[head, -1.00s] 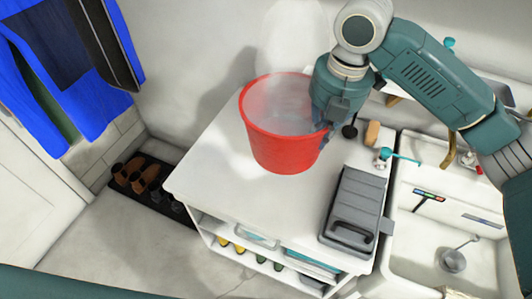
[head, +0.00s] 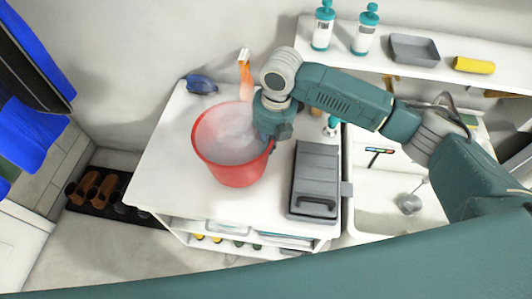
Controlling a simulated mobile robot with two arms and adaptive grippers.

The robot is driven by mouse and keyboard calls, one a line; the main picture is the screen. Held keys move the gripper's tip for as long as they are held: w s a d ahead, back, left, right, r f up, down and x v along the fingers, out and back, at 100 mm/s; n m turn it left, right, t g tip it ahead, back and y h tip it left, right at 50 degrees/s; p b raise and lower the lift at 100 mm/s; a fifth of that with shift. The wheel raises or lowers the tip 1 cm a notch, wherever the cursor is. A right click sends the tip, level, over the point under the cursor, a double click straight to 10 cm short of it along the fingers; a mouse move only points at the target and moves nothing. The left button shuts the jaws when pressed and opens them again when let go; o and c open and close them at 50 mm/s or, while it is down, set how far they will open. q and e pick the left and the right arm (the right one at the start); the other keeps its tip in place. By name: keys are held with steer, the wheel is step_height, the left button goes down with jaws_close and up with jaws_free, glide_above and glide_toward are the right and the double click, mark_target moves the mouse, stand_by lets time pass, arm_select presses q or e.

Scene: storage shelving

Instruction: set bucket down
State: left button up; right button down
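A red bucket (head: 236,171) with a pale, hazy inside is over the white cabinet top (head: 168,152), left of a grey case. It looks upright and low to the surface, but I cannot tell if its base touches. My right gripper (head: 268,138) is at the bucket's right rim and appears shut on it, with the fingertips partly hidden. My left gripper is not in view.
The grey case (head: 315,180) lies right of the bucket. A blue item (head: 201,85) and an orange-and-white bottle (head: 245,72) stand behind it. A sink (head: 385,215) is at the right. The cabinet top left of the bucket is clear.

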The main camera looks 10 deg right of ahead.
step_height(320, 180, down, 4)
steer(key=shift+f+p, duration=0.1)
steer(key=shift+p, duration=0.25)
steer(key=shift+f, duration=0.4)
steer(key=c, duration=1.9)
jaws_free()
steer(key=shift+c, duration=0.2)
steer(key=shift+r, duration=0.6)
step_height(320, 180, up, 11)
steer(key=d+b, duration=0.1)
steer(key=b, duration=0.1)
steer(key=shift+s+b, duration=0.25)
steer(key=shift+b, duration=0.05)
